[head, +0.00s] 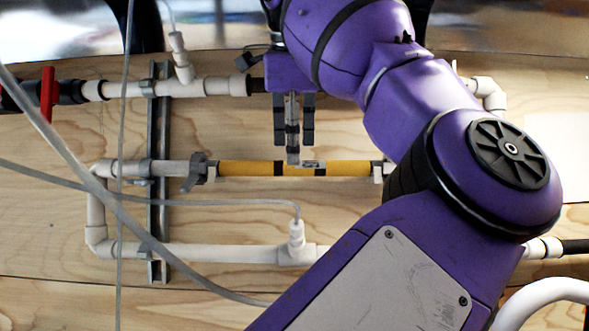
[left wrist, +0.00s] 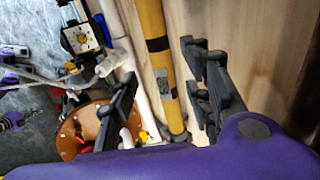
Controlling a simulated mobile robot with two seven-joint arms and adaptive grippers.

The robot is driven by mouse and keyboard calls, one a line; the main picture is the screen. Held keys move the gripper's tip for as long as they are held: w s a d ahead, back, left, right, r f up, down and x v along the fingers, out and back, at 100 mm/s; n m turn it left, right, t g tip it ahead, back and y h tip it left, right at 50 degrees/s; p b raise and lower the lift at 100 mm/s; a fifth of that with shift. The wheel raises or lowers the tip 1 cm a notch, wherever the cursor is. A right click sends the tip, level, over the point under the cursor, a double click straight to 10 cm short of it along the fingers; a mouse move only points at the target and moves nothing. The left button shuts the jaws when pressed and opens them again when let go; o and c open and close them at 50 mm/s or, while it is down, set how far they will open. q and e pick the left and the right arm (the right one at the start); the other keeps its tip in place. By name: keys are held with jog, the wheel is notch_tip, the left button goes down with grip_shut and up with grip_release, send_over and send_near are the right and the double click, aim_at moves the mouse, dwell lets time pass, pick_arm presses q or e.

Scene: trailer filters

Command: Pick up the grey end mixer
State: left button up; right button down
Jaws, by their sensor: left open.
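A yellow tube (head: 250,169) with black bands and a small label lies level across the wooden panel. A grey fitting (head: 211,171) is at its left end; I take this to be the grey end mixer. My left gripper (head: 293,145) is open, fingers pointing down, just above the tube's middle in the head view. A narrow grey piece shows between the fingers; I cannot tell what it belongs to. In the left wrist view the yellow tube (left wrist: 157,57) runs between the open fingers of the left gripper (left wrist: 160,62), with no visible grip. My right gripper is not in view.
White pipes (head: 200,252) run above and below the tube, fixed to a dark metal rail (head: 158,210). A red valve handle (head: 47,94) is at the left. Thin grey hoses (head: 160,248) cross the left side. My purple arm covers the right side.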

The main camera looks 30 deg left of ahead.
aim_at(294, 169)
pick_arm(q)
jog(key=x, duration=0.4)
jog(key=shift+w, duration=0.2)
grip_shut()
